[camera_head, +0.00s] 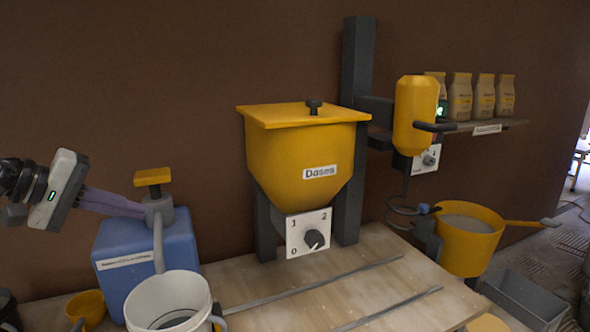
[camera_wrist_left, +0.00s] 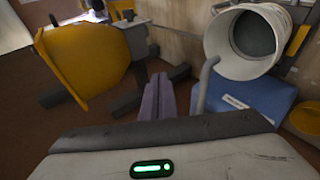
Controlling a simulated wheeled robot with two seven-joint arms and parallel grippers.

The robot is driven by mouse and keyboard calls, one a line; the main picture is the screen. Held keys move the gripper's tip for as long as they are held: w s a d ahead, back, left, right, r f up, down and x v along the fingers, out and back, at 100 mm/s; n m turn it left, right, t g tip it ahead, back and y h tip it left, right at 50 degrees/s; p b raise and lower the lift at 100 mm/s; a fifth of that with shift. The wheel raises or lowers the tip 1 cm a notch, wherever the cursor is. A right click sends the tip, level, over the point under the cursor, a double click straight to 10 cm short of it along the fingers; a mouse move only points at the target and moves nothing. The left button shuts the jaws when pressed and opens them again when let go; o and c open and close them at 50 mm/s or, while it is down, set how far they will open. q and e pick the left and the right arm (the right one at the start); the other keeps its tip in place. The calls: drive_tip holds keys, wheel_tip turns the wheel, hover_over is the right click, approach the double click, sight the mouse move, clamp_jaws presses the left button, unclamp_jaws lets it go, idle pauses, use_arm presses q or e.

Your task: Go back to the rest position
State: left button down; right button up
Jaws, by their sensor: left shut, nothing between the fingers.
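My left gripper (camera_head: 140,207) comes in from the left in the head view, and its purple fingers are shut with nothing between them. The fingertips are close to the yellow-topped pump (camera_head: 158,190) on the blue canister (camera_head: 140,248); I cannot tell if they touch. In the left wrist view the shut fingers (camera_wrist_left: 157,97) show at the centre, beside the pump's grey spout (camera_wrist_left: 203,85). My right gripper is not in view.
A white bucket (camera_head: 143,308) stands in front of the canister. A yellow hopper (camera_head: 265,155) marked "Doses" with a dial stands mid-bench. A yellow mixer (camera_head: 415,110) hangs to its right, above a yellow pot (camera_head: 462,255). The bench (camera_head: 370,275) has bare room in front of the hopper.

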use_arm(q)
drive_tip(key=s+d+f+n+t+h, duration=0.1)
drive_tip(key=d+f+n+t+h, duration=0.1)
drive_tip(key=d+f+n+h, duration=0.55)
drive_tip(key=s+d+f+n+t, duration=0.1)
drive_tip(key=d+f+n, duration=0.3)
drive_tip(key=d+n, duration=0.7)
drive_tip(key=s+f+n+t+y, duration=0.2)
drive_tip(key=s+f+n+y, duration=0.4)
drive_tip(key=f+n, duration=0.8)
drive_tip(key=s+f+n+t+y, duration=0.1)
drive_tip(key=s+f+n+y, duration=0.45)
drive_tip(key=f+n, duration=0.85)
drive_tip(key=s+f+n+g, duration=0.3)
drive_tip(key=s+f+n, duration=0.1)
drive_tip(key=s+n, duration=0.4)
drive_tip(key=s+d+f+n+g+y, duration=0.1)
drive_tip(key=s+f+n+g, duration=0.1)
drive_tip(key=s+n, duration=0.5)
drive_tip(key=shift+s+f+n+g, duration=0.4)
drive_tip(key=shift+s+f, duration=0.3)
drive_tip(key=shift+f, duration=0.2)
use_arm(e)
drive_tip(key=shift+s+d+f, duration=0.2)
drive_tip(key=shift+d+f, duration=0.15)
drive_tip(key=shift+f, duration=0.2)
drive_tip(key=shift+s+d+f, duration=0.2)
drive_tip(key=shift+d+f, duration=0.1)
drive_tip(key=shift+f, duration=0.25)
